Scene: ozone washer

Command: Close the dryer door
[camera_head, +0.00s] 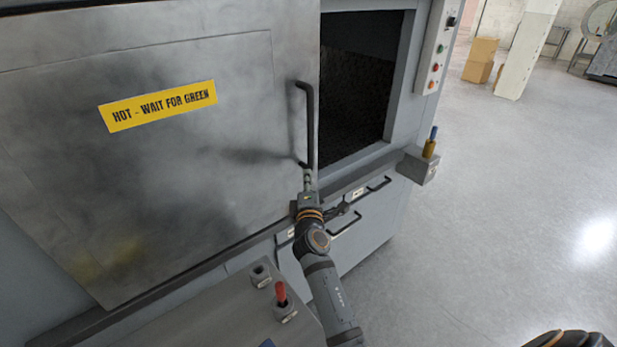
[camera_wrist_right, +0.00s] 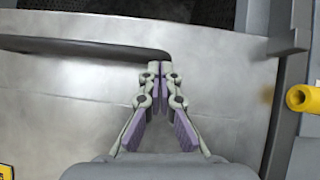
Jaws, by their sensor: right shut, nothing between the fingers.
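The dryer door (camera_head: 150,190) is a large scuffed grey metal panel with a yellow "HOT - WAIT FOR GREEN" label (camera_head: 158,105). It stands to the left of the dark opening (camera_head: 355,90), which is partly uncovered. A black bar handle (camera_head: 310,125) runs upright near the door's right edge. My right gripper (camera_head: 307,180) is shut and empty at the handle's lower end. In the right wrist view its fingertips (camera_wrist_right: 160,68) are together close to the end of the handle (camera_wrist_right: 90,46); I cannot tell whether they touch. My left gripper is not in view.
A button panel (camera_head: 436,60) is on the frame right of the opening. A bracket with a brass and blue post (camera_head: 422,165) sticks out below it. Drawers with black handles (camera_head: 345,225) are under the opening.

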